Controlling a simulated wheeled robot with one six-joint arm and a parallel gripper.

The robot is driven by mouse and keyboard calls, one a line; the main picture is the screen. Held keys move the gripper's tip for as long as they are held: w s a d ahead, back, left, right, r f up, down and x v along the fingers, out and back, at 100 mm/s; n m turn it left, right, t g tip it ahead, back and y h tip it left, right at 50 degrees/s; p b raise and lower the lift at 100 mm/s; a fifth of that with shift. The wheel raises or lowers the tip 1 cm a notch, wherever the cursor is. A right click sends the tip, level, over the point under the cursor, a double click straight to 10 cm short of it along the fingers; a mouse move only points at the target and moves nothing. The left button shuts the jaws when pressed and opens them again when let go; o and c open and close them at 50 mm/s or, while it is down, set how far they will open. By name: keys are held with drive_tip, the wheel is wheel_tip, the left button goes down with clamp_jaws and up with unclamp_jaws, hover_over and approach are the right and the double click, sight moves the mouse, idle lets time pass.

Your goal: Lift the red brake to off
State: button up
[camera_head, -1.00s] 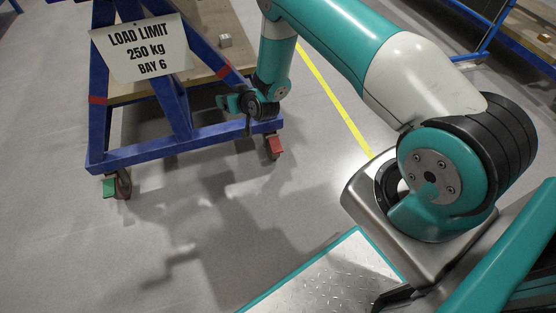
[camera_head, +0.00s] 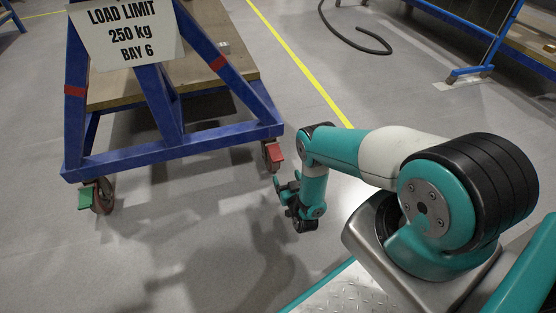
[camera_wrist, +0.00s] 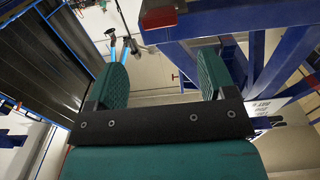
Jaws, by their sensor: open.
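The red brake (camera_head: 275,153) is a small red pedal on the caster at the right front corner of the blue jig frame (camera_head: 180,145). Its exact tilt is too small to tell. My gripper (camera_head: 281,187) is low over the floor, just below the red brake in the head view, apart from it. In the wrist view my gripper (camera_wrist: 162,75) has its two green fingers spread with nothing between them. A dark red part (camera_wrist: 158,13) shows at the top of that view beside a blue beam; it looks like the red brake or its caster.
A green pedal (camera_head: 86,199) is on the left front caster. A load limit sign (camera_head: 125,32) hangs on the frame. A yellow floor line (camera_head: 300,62) and a black hose (camera_head: 355,38) lie behind. A blue-legged table (camera_head: 485,50) stands at right. The floor before the jig is clear.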

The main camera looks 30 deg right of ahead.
sight(279, 160)
drive_tip(key=b+x, duration=0.2)
drive_tip(key=x, duration=0.1)
drive_tip(key=b+x, duration=0.1)
drive_tip(key=x, duration=0.2)
drive_tip(key=f+b+x, duration=0.1)
drive_tip(key=b+x, duration=0.1)
drive_tip(key=x, duration=0.1)
drive_tip(key=shift+w+b, duration=0.2)
drive_tip(key=shift+b, duration=0.1)
drive_tip(key=shift+w+d+r+b, duration=0.15)
drive_tip(key=shift+w+r+b, duration=0.05)
drive_tip(key=shift+w+b, duration=0.35)
drive_tip(key=shift+w+d+r+b, duration=0.2)
drive_tip(key=shift+w+b, duration=0.25)
drive_tip(key=shift+b, duration=0.15)
drive_tip(key=shift+c, duration=0.4)
